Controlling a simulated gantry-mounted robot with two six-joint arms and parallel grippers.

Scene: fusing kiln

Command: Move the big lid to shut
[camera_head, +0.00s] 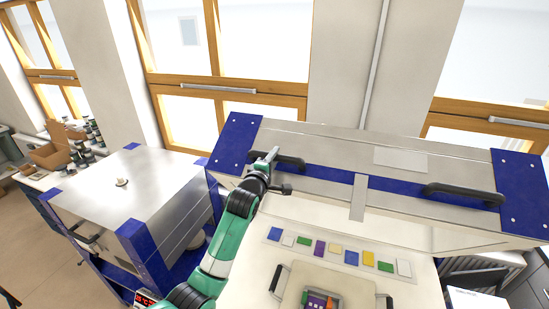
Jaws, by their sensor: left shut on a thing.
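The big lid (330,143) is a long silver cover with blue end panels, a blue front band and two black handles. It stands raised, with its pale underside showing above the cream bed (252,275) of the kiln. My left gripper (275,170), on a green and black arm, is shut on the left handle (292,162) of the lid. The right handle (465,193) is free. My right gripper is not in view.
Several coloured tiles lie in a row on a strip (340,256) in the bed. A tray (325,289) with two black handles stands in front of them. A smaller silver and blue kiln (135,190) stands at the left. A cardboard box (50,155) sits on a cluttered bench behind it.

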